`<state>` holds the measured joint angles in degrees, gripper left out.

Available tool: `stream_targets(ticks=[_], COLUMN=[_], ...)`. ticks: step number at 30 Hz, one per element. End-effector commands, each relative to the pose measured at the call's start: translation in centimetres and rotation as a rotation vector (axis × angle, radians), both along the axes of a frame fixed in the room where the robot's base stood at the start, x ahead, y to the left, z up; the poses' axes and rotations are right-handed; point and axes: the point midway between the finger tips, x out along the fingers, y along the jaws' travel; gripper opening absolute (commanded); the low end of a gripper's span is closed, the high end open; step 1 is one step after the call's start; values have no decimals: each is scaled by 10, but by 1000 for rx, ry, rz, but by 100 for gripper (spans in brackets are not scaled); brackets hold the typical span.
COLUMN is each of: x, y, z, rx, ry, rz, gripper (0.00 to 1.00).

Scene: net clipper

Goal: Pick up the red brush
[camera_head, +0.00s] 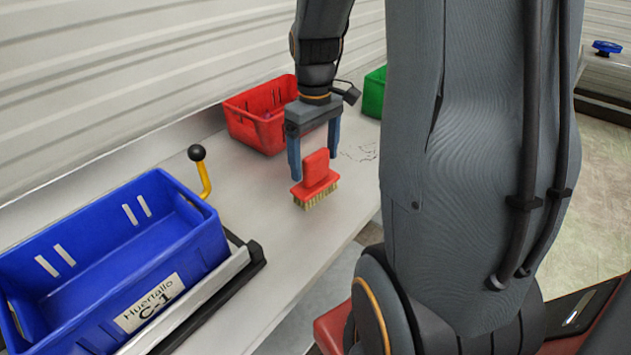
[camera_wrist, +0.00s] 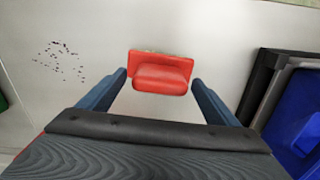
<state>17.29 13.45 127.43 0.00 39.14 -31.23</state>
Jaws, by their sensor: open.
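The red brush (camera_head: 315,180) stands on the pale worktop with its tan bristles down and its block handle up. My gripper (camera_head: 314,172) points down over it, with one blue finger on each side of the handle. The jaws are open, and a gap shows between the brush and each finger. In the wrist view the brush (camera_wrist: 161,73) lies between and slightly beyond the fingertips of my gripper (camera_wrist: 160,78). The fingers do not appear to touch it.
A blue crate (camera_head: 203,240) sits at the left on a black-edged holder, beside a yellow lever (camera_head: 203,182) with a black knob. A red crate (camera_head: 243,128) and a green crate (camera_head: 373,97) stand behind. Small dark specks (camera_wrist: 62,60) lie on the worktop.

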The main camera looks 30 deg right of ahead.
Motion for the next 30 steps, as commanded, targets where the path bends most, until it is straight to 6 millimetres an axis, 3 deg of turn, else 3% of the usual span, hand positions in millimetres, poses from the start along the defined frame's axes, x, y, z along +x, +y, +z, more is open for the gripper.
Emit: stream_targets(ticks=[7, 17, 26, 30], x=[-3, -3, -3, -2], y=[-1, 0, 0, 0], z=[-29, -34, -34, -34], rx=[0, 0, 0, 0], ry=[2, 0, 0, -1], rz=[0, 0, 0, 0], gripper=[84, 83, 33, 33])
